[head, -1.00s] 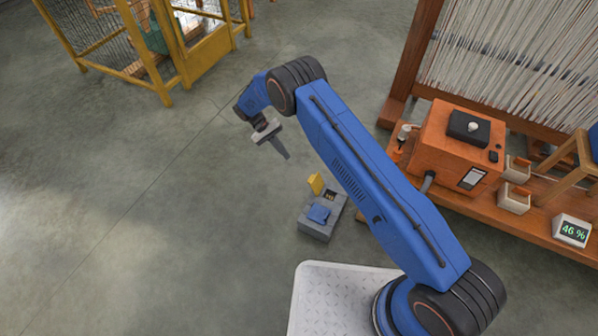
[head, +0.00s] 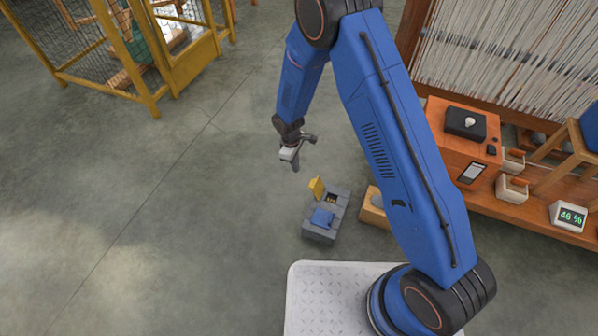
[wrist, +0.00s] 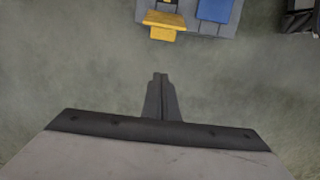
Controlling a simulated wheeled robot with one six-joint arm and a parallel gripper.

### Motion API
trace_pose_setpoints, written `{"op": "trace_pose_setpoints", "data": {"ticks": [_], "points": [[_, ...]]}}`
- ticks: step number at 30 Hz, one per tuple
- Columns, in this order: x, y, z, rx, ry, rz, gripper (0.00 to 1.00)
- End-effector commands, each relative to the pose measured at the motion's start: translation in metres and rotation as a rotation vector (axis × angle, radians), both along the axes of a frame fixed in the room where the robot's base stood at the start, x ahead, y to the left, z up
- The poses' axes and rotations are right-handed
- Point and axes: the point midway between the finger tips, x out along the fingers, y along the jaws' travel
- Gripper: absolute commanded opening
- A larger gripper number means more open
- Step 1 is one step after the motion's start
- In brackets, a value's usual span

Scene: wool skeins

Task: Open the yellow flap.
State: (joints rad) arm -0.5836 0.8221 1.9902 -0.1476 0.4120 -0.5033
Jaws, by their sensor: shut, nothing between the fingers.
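A grey box (head: 320,236) stands on the floor. Its yellow flap (head: 317,187) stands raised and tilted at the far left end, beside an open dark compartment with something yellowish inside. A blue flap (head: 322,217) lies over the nearer part of the box. My gripper (head: 295,167) is shut and empty, pointing down, above and to the far left of the yellow flap, apart from it. In the wrist view the closed fingers (wrist: 160,80) point toward the yellow flap (wrist: 165,27) at the top edge, with the blue flap (wrist: 214,10) right of it. The rest of the box is cut off.
A light wooden box (head: 373,209) stands right of the grey box, partly behind my arm. A wooden bench (head: 540,234) with an orange-brown case (head: 452,135) and a loom are at the right. A yellow mesh cage (head: 150,98) is at the upper left. The floor at left is clear.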

Motion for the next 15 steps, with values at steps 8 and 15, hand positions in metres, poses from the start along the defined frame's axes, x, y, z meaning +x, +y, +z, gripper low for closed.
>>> {"op": "trace_pose_setpoints", "data": {"ticks": [8,15], "points": [[-0.002,-0.004,-0.044,-0.003,0.003,-0.001,0.00],[-0.003,-0.007,-0.078,-0.002,0.003,-0.001,0.00]]}}
